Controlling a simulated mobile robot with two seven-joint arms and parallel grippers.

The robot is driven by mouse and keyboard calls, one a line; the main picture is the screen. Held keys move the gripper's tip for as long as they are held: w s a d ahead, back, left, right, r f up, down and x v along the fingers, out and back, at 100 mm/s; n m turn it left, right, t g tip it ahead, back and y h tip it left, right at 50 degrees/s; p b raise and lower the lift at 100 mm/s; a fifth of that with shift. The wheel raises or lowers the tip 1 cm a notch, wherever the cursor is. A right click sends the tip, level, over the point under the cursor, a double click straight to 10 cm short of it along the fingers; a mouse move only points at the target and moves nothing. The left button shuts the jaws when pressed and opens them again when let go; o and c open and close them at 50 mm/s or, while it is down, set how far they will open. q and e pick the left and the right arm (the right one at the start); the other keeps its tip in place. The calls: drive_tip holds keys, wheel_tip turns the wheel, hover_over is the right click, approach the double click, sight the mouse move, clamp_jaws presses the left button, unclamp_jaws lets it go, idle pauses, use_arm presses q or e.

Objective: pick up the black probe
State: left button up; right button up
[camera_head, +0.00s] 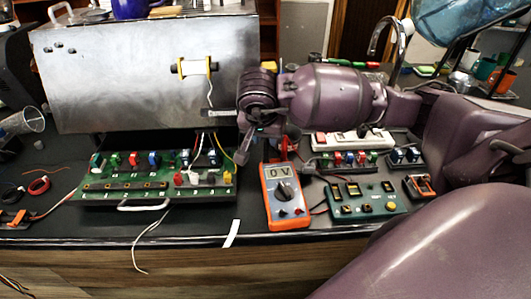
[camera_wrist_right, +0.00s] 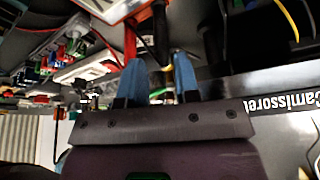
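The orange multimeter (camera_head: 285,195) stands on the dark bench and reads 0 V. Red probe parts (camera_head: 283,148) show just behind it. My right gripper (camera_head: 243,157) reaches in from the right, above and left of the meter, pointing down. In the right wrist view, its two blue fingers (camera_wrist_right: 170,72) are apart. A slim black shape (camera_wrist_right: 160,30), which looks like the black probe, lies just beyond the fingertips, beside a red one (camera_wrist_right: 130,42). I cannot see it gripped. In the head view my gripper hides that spot. My left gripper is not in view.
A metal brewer housing (camera_head: 150,75) stands behind a green circuit board (camera_head: 150,170) at left. A white power strip (camera_head: 350,140) and a green switch board (camera_head: 365,200) stand right of the meter. Loose wires lie at the front edge.

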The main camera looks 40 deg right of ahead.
sight(266, 140)
drive_tip(key=shift+x, duration=3)
drive_tip(key=shift+w, duration=0.15)
clamp_jaws()
